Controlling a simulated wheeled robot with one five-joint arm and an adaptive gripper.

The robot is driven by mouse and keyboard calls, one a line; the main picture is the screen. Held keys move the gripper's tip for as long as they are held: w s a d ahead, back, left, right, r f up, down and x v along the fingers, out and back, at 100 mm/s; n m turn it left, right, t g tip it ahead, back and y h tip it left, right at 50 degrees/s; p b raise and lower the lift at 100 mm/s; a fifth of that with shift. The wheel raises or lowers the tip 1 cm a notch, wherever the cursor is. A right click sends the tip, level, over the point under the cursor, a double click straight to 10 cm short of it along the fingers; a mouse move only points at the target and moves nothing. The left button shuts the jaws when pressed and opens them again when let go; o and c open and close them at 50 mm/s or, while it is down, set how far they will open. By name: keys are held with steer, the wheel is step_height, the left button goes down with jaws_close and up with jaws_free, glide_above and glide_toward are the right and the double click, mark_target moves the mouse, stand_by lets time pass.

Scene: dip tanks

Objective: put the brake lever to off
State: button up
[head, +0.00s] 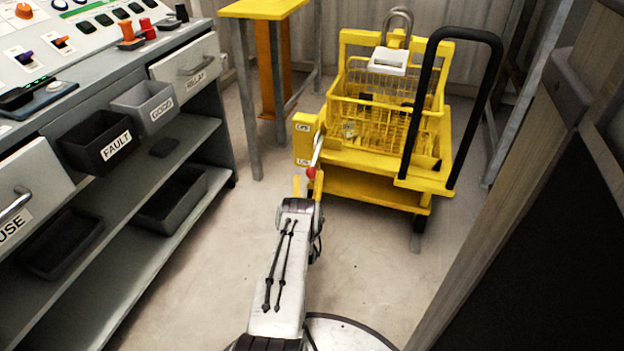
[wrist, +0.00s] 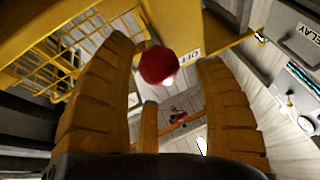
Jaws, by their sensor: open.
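The brake lever is a silver rod with a red knob (head: 311,173) on the side of a yellow box (head: 304,144) at the cart's left. The rod slants down, with its knob by the lower end of the box. The box has an upper and a lower label, too small to read surely in the head view. The red knob (wrist: 160,65) shows large in the wrist view, beside a white OFF label (wrist: 188,54). My gripper (head: 307,185) is open at the knob. In the wrist view the knob appears between my fingers (wrist: 165,90); contact cannot be told.
The yellow cart (head: 350,185) holds a wire basket (head: 400,127) and has a black push handle (head: 465,34). A workbench with bins (head: 95,140) stands left, a yellow-topped table (head: 262,9) behind. A wooden panel (head: 510,190) is at right. The floor around my arm is clear.

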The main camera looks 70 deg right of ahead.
mark_target(315, 161)
steer(key=shift+b+x, duration=0.3)
steer(key=shift+x, duration=0.85)
